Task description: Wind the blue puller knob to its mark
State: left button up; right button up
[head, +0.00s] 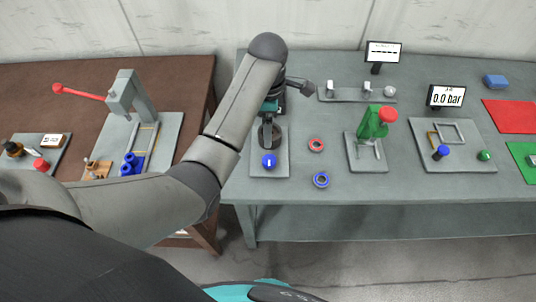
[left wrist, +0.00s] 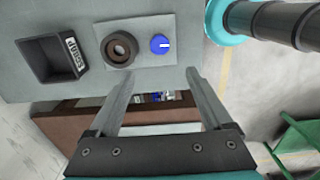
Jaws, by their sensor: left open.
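The blue knob (head: 268,161) sits near the front of a grey plate (head: 258,172) on the grey table. A white line shows on its top face. The knob also shows in the left wrist view (left wrist: 160,44), beside a dark brown ring-shaped part (left wrist: 120,48) on the same plate. My left gripper (left wrist: 155,82) is open and empty, its two fingers apart, and the knob lies beyond the fingertips in that view. In the head view my left gripper (head: 267,137) hangs over the plate just behind the knob and partly hides the ring-shaped part. I cannot make out a mark on the plate.
A black bin labelled scrap (left wrist: 50,58) stands behind the plate. A red ring (head: 316,145) and a blue ring (head: 321,180) lie to the right of the plate. A green fixture with a red knob (head: 373,122) stands further right. The brown table (head: 190,80) is at left.

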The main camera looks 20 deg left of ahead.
aim_at(268, 160)
pick_arm(q)
notch_tip(268, 160, down, 15)
jog(key=b, duration=0.3)
jog(key=shift+c, duration=0.3)
grip_shut()
dwell(0.5)
jog(key=shift+m, duration=0.3)
